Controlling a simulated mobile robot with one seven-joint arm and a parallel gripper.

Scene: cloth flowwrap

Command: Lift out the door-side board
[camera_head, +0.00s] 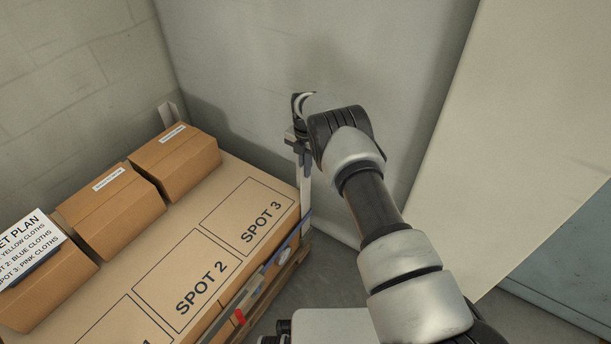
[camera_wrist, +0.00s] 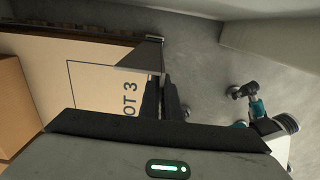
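A pale grey upright corner board (camera_head: 306,188) stands at the right back corner of the carton-topped pallet, by the SPOT 3 outline. Its angled top (camera_wrist: 140,58) shows in the wrist view just beyond the fingers. My gripper (camera_head: 299,140) is at the upper end of this board. Its dark fingers (camera_wrist: 165,97) are close together in the wrist view, at the board's edge. I cannot tell whether they are clamped on it. Another grey corner board (camera_head: 167,113) stands at the far back corner, behind the boxes.
Brown boxes (camera_head: 176,160) line the left side of the carton layer (camera_head: 232,170), with a plan sign (camera_head: 30,250) on the nearest. SPOT 2 and SPOT 3 are bare. Walls stand close behind.

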